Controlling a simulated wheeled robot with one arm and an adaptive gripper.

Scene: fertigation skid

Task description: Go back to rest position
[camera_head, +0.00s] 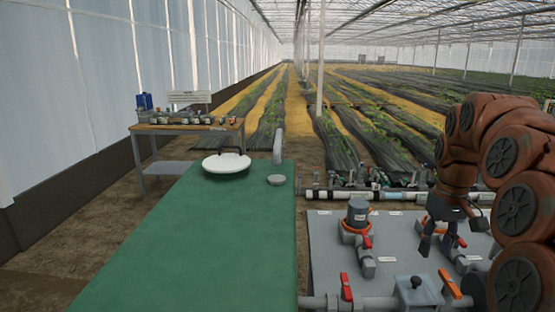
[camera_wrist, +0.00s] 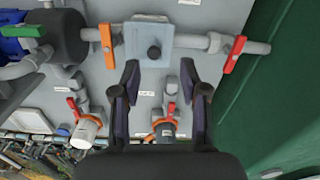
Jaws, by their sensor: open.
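My gripper (camera_head: 438,246) hangs from my brown arm over the grey panel at the right of the head view, fingers pointing down. In the wrist view my gripper (camera_wrist: 160,76) has its two dark fingers spread with nothing between them. Beyond the fingertips is a grey box with a black knob (camera_wrist: 152,46), which also shows in the head view (camera_head: 415,290). The fingers look apart from the box, but the exact gap cannot be told.
The grey panel (camera_head: 325,260) carries pipes, a red lever (camera_head: 346,287), an orange lever (camera_head: 449,284) and a grey cylinder (camera_head: 357,213). A green tank top (camera_head: 210,240) with a white lid (camera_head: 227,163) lies left. A workbench (camera_head: 190,128) stands behind it.

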